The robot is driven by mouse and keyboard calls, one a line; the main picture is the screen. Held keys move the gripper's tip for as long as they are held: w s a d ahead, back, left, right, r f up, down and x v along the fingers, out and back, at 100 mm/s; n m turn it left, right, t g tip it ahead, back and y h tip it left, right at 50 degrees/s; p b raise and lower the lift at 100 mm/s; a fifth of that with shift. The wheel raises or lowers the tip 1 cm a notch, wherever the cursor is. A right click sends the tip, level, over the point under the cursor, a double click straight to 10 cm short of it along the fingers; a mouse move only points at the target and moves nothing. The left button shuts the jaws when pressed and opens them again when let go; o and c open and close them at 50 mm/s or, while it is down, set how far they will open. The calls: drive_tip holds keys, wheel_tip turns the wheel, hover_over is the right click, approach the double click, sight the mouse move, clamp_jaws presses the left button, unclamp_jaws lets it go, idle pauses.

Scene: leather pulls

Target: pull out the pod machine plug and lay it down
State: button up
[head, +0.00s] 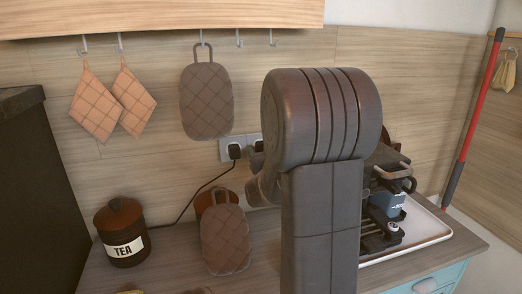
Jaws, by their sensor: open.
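A black plug (235,151) sits in the pale wall socket plate (225,150), left of my arm. Its black cord (190,204) runs down and left to the worktop, passing behind the tea tin. A small dark shape (257,147) shows at the right of the plate, against my arm; I cannot tell whether it is a second plug or part of my gripper. I cannot make out the pod machine for certain. My arm stands large in the middle and hides much behind it. My gripper cannot be made out behind it.
A tea tin (126,234) and a quilted brown mitt (227,240) before a reddish-brown pot (207,198) stand on the worktop. Another brown mitt (207,98) and orange potholders (97,103) hang above. A white-edged hob (430,232) with dark items is right.

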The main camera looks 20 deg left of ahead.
drive_tip(key=shift+c, duration=0.2)
clamp_jaws()
drive_tip(key=shift+b+v, duration=1.25)
drive_tip(key=shift+v, duration=1.75)
